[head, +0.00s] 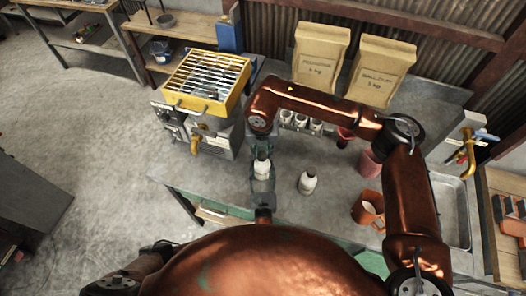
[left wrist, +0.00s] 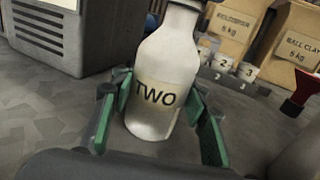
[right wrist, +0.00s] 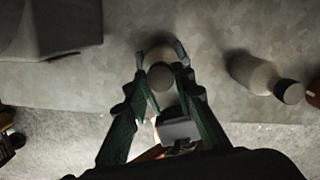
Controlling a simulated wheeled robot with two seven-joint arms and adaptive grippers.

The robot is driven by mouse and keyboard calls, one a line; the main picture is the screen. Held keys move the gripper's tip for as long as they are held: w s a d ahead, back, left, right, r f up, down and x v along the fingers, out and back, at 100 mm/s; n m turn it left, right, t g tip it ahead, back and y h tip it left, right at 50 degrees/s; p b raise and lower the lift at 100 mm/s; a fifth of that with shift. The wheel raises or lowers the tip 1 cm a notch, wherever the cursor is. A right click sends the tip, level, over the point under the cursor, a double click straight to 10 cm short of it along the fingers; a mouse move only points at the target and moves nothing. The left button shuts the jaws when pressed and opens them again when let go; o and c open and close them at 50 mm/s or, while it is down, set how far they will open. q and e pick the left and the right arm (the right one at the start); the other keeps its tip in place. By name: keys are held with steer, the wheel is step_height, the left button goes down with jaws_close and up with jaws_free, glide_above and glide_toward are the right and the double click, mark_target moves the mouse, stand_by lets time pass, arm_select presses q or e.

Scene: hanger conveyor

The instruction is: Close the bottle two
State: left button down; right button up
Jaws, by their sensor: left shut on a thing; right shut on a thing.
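The bottle labelled TWO (left wrist: 155,92) is white and upright between the green fingers of my left gripper (left wrist: 162,108). It also shows in the head view (head: 262,167), with my left gripper (head: 263,186) around its lower part. My right gripper (right wrist: 165,78) points down over this bottle and is shut on a small round dark cap (right wrist: 161,76). The bottle's pale shoulder (right wrist: 158,53) shows beside the cap.
Another white bottle with a dark cap (head: 307,183) stands to the right. A yellow-topped grill (head: 205,78) stands back left. Cups (head: 300,121), clay bags (head: 318,58), an orange mug (head: 368,208) and a sink (head: 455,205) are further right. The bench's front middle is partly clear.

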steer(key=m, duration=0.6)
steer(key=shift+a+h, duration=0.1)
steer(key=shift+h, duration=0.3)
steer(key=m, duration=0.4)
steer(key=shift+g, duration=0.3)
steer(key=m, duration=0.4)
steer(key=shift+m+h, duration=0.3)
steer(key=m+g, duration=0.1)
steer(key=m, duration=0.4)
steer(key=shift+m, duration=0.3)
steer(key=o, duration=0.7)
